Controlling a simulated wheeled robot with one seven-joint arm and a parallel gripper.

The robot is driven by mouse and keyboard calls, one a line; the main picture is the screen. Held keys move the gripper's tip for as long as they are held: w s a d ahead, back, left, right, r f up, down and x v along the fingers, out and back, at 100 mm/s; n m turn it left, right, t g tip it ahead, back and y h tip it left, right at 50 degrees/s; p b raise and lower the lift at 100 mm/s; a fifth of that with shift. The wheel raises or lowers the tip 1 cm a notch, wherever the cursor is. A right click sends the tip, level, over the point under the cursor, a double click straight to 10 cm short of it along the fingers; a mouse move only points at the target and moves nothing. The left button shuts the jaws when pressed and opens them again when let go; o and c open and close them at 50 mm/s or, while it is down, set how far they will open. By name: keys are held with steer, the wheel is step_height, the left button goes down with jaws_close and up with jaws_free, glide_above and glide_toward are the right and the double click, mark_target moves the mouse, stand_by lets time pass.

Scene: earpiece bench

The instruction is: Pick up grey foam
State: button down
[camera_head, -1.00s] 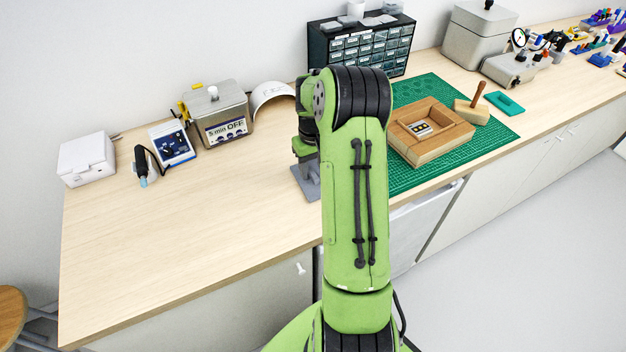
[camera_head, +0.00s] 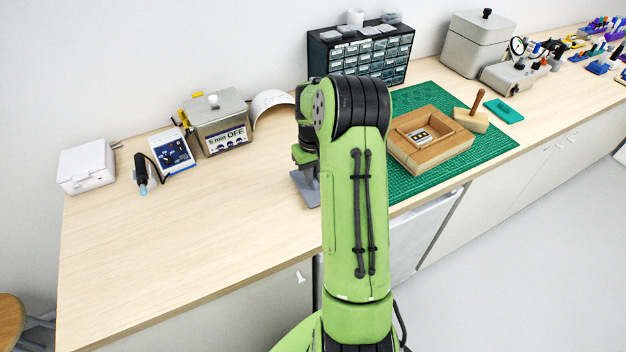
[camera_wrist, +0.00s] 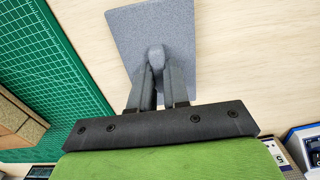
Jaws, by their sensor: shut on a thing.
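The grey foam (camera_wrist: 185,30) is a flat, speckled grey sheet with a raised nub in its middle. My gripper (camera_wrist: 158,60) is shut on the foam's nub in the wrist view, with the sheet spreading out beyond the fingertips. In the head view the grey foam (camera_head: 306,188) shows as a tilted grey patch left of my arm, partly hidden behind it. The fingertips are hidden in the head view. I cannot tell for sure whether the sheet touches the bench.
The green cutting mat (camera_head: 478,152) with the wooden frame (camera_head: 455,145) lies right of my arm. The drawer cabinet (camera_head: 330,62) stands behind. A heater box (camera_head: 225,115) and a blue-faced unit (camera_head: 172,150) stand at the back left. The front-left wooden bench (camera_head: 180,240) is clear.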

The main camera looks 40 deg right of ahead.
step_height(320, 180, up, 12)
steer(key=p, duration=0.4)
